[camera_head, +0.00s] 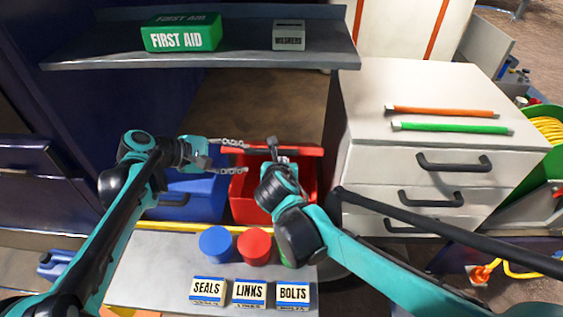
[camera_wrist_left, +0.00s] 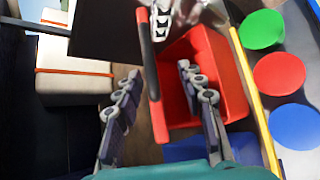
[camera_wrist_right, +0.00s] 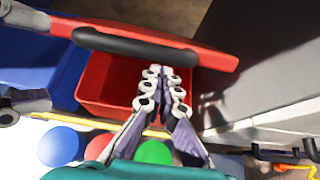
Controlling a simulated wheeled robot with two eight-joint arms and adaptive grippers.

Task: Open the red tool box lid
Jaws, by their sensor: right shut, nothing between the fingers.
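The red tool box (camera_head: 241,203) stands behind the yellow edge. Its lid (camera_head: 305,151) is raised at the back, seen nearly edge-on, and the red inside shows in both wrist views. The lid's black handle (camera_wrist_right: 135,46) faces up in the right wrist view. My right gripper (camera_head: 274,150) is shut and empty, over the box opening near the lid; its fingertips show in the right wrist view (camera_wrist_right: 164,75).
A blue box (camera_head: 187,200) stands left of the red one. Blue and red round caps (camera_head: 215,244) and labelled small boxes (camera_head: 250,292) sit on the front bench. A shelf (camera_head: 110,58) hangs above; a drawer cabinet (camera_head: 375,160) stands close on the right.

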